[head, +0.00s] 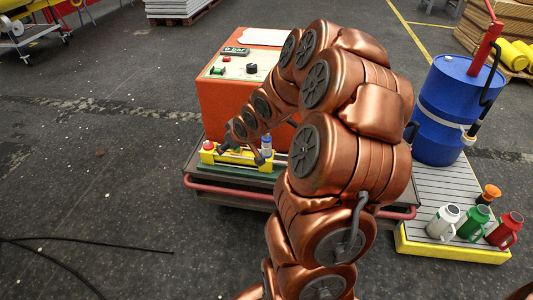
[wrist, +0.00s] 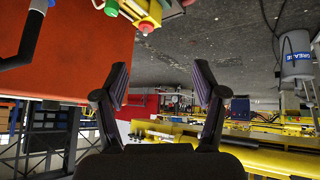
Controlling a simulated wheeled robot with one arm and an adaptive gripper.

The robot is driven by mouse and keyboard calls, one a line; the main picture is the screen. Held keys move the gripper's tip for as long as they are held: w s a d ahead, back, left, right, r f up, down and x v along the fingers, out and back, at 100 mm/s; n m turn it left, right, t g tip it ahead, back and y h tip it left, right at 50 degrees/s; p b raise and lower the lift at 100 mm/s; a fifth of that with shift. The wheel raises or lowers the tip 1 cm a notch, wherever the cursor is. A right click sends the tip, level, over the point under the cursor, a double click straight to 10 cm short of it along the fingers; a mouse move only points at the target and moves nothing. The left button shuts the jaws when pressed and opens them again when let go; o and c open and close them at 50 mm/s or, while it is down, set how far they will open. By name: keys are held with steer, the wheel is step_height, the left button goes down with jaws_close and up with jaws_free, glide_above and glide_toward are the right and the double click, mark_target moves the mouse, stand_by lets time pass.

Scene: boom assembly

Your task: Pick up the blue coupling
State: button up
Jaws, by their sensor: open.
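A small blue and white piece (head: 266,143), which may be the blue coupling, stands upright at the right end of a green and yellow fixture (head: 238,157) on the cart. My gripper (head: 241,154) is over the fixture, just left of this piece. In the wrist view my gripper (wrist: 160,73) has its two dark fingers spread wide with nothing between them. The fixture's yellow end (wrist: 146,10), with red and green knobs, shows at the top there, beyond the fingertips.
An orange cabinet (head: 222,98) with a control panel stands right behind the fixture. A blue drum (head: 447,105) stands on a pallet (head: 418,191) to the right. White, green and red jugs (head: 473,222) are at its front.

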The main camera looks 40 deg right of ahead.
steer(key=w+d+f+t+b, duration=0.3)
steer(key=d+f+b, duration=0.2)
steer(key=d+f, duration=0.3)
steer(key=m+t+h+b, duration=0.2)
steer(key=t+b, duration=0.4)
steer(key=b, duration=0.2)
glide_toward(269, 143)
steer(key=w, duration=0.5)
steer(key=shift+a+f, duration=0.25)
steer(key=shift+f, duration=0.05)
steer(key=shift+s+d+m+t, duration=0.3)
steer(key=shift+s+d+t, duration=0.1)
steer(key=shift+t, duration=0.1)
steer(key=shift+w+d, duration=0.15)
steer(key=shift+w, duration=1.05)
steer(key=shift+w+d+f+b, duration=0.1)
steer(key=shift+w+d+b, duration=0.2)
steer(key=shift+w, duration=0.55)
steer(key=shift+w+d+b, duration=0.2)
steer(key=shift+w+b, duration=0.15)
steer(key=shift+w, duration=0.5)
steer(key=shift+w+d+b, duration=0.25)
steer(key=shift+w+b, duration=0.05)
steer(key=shift+w, duration=0.5)
jaws_close()
